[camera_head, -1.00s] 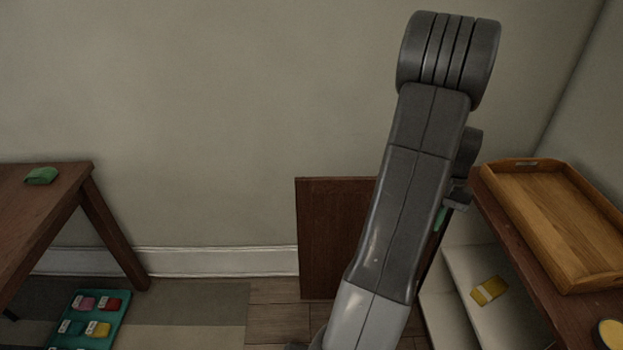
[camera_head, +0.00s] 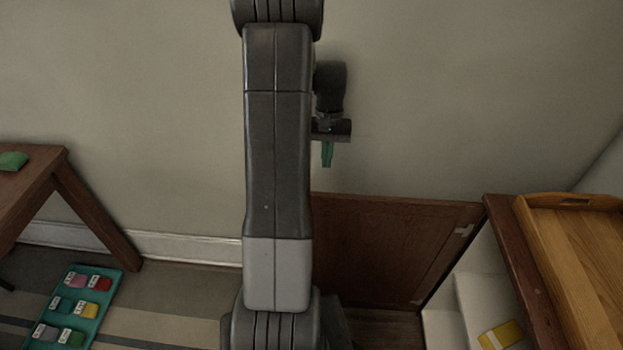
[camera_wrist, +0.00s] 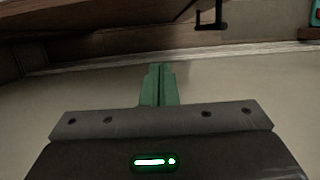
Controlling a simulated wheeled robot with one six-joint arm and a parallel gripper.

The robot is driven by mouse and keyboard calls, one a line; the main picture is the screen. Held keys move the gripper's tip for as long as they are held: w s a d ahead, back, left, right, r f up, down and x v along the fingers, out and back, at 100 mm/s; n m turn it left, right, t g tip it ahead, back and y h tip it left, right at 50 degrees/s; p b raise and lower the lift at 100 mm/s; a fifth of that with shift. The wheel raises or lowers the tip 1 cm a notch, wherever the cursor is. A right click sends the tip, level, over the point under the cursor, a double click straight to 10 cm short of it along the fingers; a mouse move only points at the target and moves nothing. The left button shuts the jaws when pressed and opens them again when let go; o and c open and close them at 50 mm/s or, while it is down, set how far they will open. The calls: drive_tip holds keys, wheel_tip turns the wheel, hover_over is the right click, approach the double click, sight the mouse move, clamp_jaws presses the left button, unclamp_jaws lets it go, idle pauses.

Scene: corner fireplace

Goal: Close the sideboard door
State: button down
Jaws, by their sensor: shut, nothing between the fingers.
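The sideboard (camera_head: 520,262) stands at the right, its front opening showing a pale inside. Its brown door (camera_head: 395,250) stands wide open, reaching left from the sideboard's front corner, with its inner face and a hinge in view. My arm hides the door's left end. My gripper (camera_head: 327,160) has green fingers, shut and empty, pointing down above the door's left part against the wall; I cannot tell the depth between them. In the wrist view the shut fingertips (camera_wrist: 158,72) touch nothing. A brown panel with a dark handle (camera_wrist: 212,20) lies beyond them, likely the door.
A wooden tray (camera_head: 575,250) lies on the sideboard top. A yellow item (camera_head: 502,336) lies inside the sideboard. At the left stand a brown table (camera_head: 50,185) with a green item (camera_head: 12,161), and a teal tray (camera_head: 100,310) of coloured pieces on the floor.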

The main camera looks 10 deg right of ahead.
sight(325, 200)
drive_tip(key=s+f, duration=0.2)
drive_tip(key=f, duration=0.1)
drive_tip(key=s+a+f, duration=0.1)
drive_tip(key=s+f, duration=0.1)
drive_tip(key=f, duration=0.1)
drive_tip(key=s+f, duration=0.2)
drive_tip(key=f, duration=0.1)
drive_tip(key=shift+s+a+f+b, duration=0.15)
drive_tip(key=shift+a+f+b, duration=0.05)
drive_tip(key=shift+a+b, duration=0.2)
